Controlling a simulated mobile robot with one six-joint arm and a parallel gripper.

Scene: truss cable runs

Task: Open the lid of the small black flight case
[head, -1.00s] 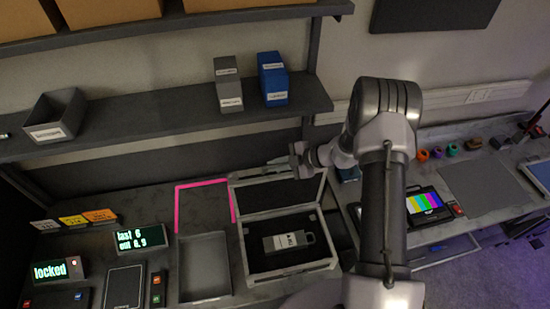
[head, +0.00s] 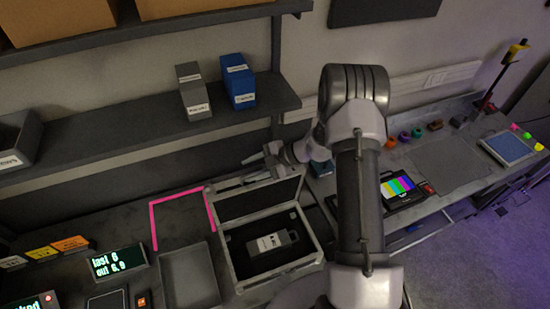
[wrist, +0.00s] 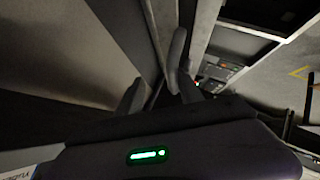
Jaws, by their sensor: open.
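The small flight case (head: 234,268) stands on the bench with a pale metal frame and black lining. Its lid (head: 258,201) is raised and stands up at the back. A grey device with a white label and a loop handle (head: 271,242) lies inside. My gripper (head: 254,168) is at the lid's top edge, on its back side, with the fingers open and pointing left. I cannot tell whether a finger touches the lid. In the wrist view the two fingers (wrist: 156,82) are apart, beside a pale-edged panel, and nothing shows held between them.
A pink taped outline (head: 180,217) and a shallow grey tray (head: 189,278) lie left of the case. A shelf (head: 150,118) with grey and blue boxes hangs above. A colour-bar monitor (head: 397,187) sits on the right bench. Small lit displays (head: 118,260) stand at left.

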